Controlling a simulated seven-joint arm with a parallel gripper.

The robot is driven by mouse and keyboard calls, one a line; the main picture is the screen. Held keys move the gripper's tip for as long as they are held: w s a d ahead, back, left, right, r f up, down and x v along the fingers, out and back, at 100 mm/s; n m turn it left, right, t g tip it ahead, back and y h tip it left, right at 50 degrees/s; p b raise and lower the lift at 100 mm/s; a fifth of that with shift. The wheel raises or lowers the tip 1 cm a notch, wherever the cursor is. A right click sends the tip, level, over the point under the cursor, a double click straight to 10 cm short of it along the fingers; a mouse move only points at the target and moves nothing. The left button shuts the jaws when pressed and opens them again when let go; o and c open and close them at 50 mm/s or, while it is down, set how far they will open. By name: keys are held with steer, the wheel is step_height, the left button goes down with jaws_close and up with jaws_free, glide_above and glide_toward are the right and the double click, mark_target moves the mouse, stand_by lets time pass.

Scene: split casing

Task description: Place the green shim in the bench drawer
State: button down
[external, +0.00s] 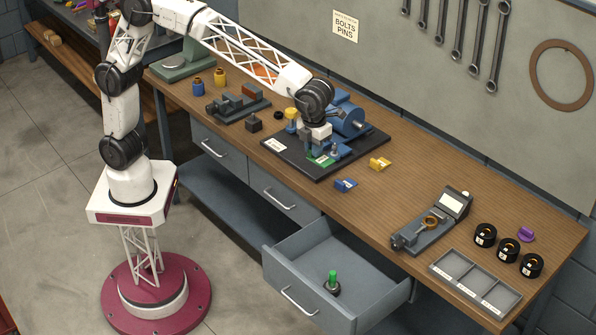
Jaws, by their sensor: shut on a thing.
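The green shim (325,161) is a small flat green piece low among the blue parts of a split casing (347,120), on a black mat (290,160) on the bench. My gripper (319,152) is down at the casing's front side, its fingers shut on the green shim; the fingertips are small and partly hidden. The shim is still at the casing, and I cannot tell whether it touches it. The bench drawer (295,246) is pulled open at the front. Inside it stands a green-topped item on a dark round base (333,284); the rest of its floor is bare.
A blue piece (345,185) and a yellow piece (380,164) lie in front of the mat. A gauge stand (432,222), black rings (508,249), a purple piece (526,234) and a grey divided tray (475,283) occupy the right end. The bench centre is clear.

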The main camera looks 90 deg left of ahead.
mark_target(310, 158)
steer(key=d, duration=0.1)
steer(key=d+f, duration=0.1)
steer(key=s+d, duration=0.1)
steer(key=shift+d+f+m, duration=0.15)
steer(key=shift+f+m, duration=0.2)
steer(key=shift+m, duration=0.05)
step_height(310, 158, down, 36)
steer(key=shift+r, duration=0.25)
steer(key=shift+f, duration=3.1)
steer(key=shift+f, duration=1.85)
steer(key=shift+f, duration=0.15)
